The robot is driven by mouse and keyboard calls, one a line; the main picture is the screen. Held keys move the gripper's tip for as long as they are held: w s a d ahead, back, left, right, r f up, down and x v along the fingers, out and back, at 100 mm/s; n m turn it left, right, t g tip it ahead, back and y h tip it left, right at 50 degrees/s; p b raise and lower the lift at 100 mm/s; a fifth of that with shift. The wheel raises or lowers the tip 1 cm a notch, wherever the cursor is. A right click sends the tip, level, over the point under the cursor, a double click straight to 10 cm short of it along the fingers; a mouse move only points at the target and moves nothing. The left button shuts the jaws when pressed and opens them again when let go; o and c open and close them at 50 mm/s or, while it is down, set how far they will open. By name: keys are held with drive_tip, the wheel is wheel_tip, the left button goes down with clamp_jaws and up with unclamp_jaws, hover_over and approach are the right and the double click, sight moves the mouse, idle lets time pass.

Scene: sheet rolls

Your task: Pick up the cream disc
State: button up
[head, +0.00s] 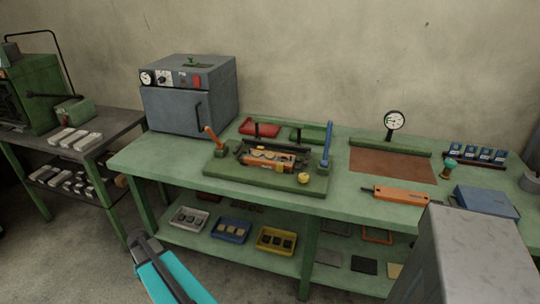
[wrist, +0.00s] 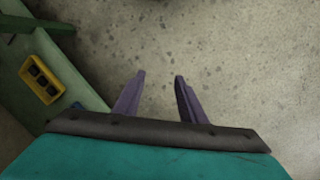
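Small pale, round shapes (head: 258,154) show among the orange and black parts of the green-based fixture (head: 222,170) on the bench. They are too small to tell which, if any, is the cream disc. A yellow round piece (head: 303,178) sits at the fixture's front right. My gripper (wrist: 159,76) shows in the wrist view with two purple fingers apart and nothing between them. It hangs over bare concrete floor, away from the bench top. In the head view my teal arm is low at the front, left of centre.
The green bench (head: 355,202) bears a grey oven (head: 175,110), red tray (head: 260,127), dial gauge (head: 394,121), orange tool (head: 402,195) and blue box (head: 486,201). Its lower shelf holds a yellow bin (head: 276,240), also in the wrist view (wrist: 38,81). A grey block stands front right.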

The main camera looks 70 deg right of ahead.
drive_tip(key=s+d+r+m+t+h+p, duration=0.1)
drive_tip(key=d+r+m+p, duration=0.15)
drive_tip(key=d+r, duration=1)
drive_tip(key=s+d+r+m+h+p, duration=0.1)
drive_tip(key=d+r+m, duration=0.3)
drive_tip(key=d+r, duration=0.85)
drive_tip(key=s+d+r+m+h+p, duration=0.1)
drive_tip(key=s+d+r+m, duration=0.2)
drive_tip(key=s+d+r, duration=0.6)
drive_tip(key=s+d+r+m, duration=0.3)
drive_tip(key=s+d+r, duration=0.5)
drive_tip(key=d, duration=0.5)
wheel_tip(320, 180, up, 3)
drive_tip(key=shift+s+d+f+h+p, duration=0.15)
drive_tip(key=shift+s+d+h+p, duration=0.05)
drive_tip(key=shift+s+h+p, duration=0.2)
drive_tip(key=shift+f, duration=0.15)
drive_tip(key=p, duration=0.2)
hover_over(270, 156)
drive_tip(key=w+a, duration=0.1)
drive_tip(key=a, duration=0.1)
drive_tip(key=shift+w+d+f, duration=0.1)
drive_tip(key=shift+d+f, duration=0.05)
drive_tip(key=shift+f, duration=1.8)
drive_tip(key=shift+d+f, duration=0.1)
drive_tip(key=shift+f, duration=1.8)
drive_tip(key=shift+f, duration=0.1)
